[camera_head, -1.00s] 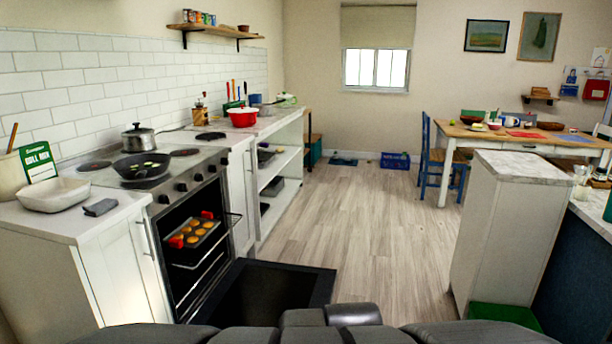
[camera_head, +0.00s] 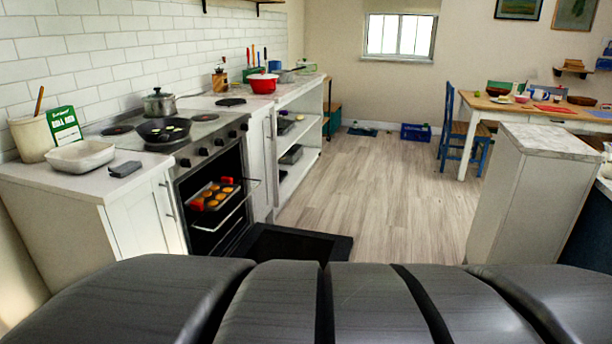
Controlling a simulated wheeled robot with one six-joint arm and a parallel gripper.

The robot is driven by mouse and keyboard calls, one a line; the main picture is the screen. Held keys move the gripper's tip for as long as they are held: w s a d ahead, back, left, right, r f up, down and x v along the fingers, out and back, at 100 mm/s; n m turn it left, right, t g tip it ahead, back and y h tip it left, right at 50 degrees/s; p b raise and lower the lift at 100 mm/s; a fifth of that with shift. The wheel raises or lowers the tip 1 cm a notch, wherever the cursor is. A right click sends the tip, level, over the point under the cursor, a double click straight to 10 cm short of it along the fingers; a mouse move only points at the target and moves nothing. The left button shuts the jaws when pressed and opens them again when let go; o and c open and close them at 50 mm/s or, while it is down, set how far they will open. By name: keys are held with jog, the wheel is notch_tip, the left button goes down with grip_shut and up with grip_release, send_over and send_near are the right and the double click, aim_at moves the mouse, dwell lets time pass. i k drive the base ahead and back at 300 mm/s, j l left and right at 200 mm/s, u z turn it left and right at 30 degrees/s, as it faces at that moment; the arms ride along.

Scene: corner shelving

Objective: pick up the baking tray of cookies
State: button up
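The baking tray (camera_head: 213,202) is dark and holds several round golden cookies. It sits on a rack inside the open oven (camera_head: 246,216), at the left of the view. Red pieces show at two of the tray's corners. The oven door (camera_head: 300,242) is folded down, dark and flat, low over the floor. My gripper is not in view. Dark grey parts of my own body fill the bottom of the picture and cover the near floor.
A black pan (camera_head: 164,131) and a steel pot (camera_head: 159,103) stand on the stove. A white dish (camera_head: 80,155) is on the near counter. A white marble-topped cabinet (camera_head: 520,195) stands at right. Wooden floor (camera_head: 375,190) lies clear between.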

aim_at(213, 196)
jog(key=i+j+z, duration=0.2)
jog(key=j, duration=0.3)
jog(key=i+j+z, duration=0.15)
jog(key=j, duration=0.35)
jog(key=i+j+z, duration=0.2)
jog(key=j, duration=0.3)
jog(key=j+z, duration=0.15)
jog(key=j, duration=0.4)
jog(key=i+j+z, duration=0.2)
jog(key=j, duration=0.35)
jog(key=k, duration=0.1)
